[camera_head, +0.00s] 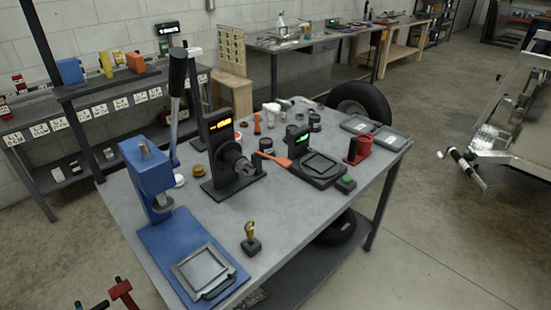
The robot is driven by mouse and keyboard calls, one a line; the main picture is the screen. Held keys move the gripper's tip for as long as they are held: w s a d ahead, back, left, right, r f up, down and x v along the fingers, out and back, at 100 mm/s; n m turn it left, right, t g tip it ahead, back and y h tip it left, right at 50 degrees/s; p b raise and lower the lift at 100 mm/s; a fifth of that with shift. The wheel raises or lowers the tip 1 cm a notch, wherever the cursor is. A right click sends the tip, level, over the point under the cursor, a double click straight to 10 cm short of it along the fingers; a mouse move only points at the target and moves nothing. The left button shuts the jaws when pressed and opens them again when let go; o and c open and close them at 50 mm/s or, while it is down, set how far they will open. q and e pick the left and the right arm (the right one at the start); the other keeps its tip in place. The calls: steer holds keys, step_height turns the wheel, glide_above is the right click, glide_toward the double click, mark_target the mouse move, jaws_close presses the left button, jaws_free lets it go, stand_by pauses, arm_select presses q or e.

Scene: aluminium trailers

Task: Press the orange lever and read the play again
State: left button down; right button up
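The orange lever (276,159) sticks out to the left from a low black device (318,168) with a square plate, on the grey workbench (215,222). A small display with green figures (300,139) stands behind that plate. To its left, a black stand holds a round hub-like part (234,166) and a display with orange figures (220,126). The figures on both displays are too small to read. Neither of my grippers is in view, and nothing touches the lever.
A blue press (150,178) with a tall black-gripped handle stands at the bench's left. A brass-topped part (250,240) stands near the front edge. A red tool (357,150) and grey trays (375,130) lie at the right. A trailer (510,140) stands far right, with open floor between.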

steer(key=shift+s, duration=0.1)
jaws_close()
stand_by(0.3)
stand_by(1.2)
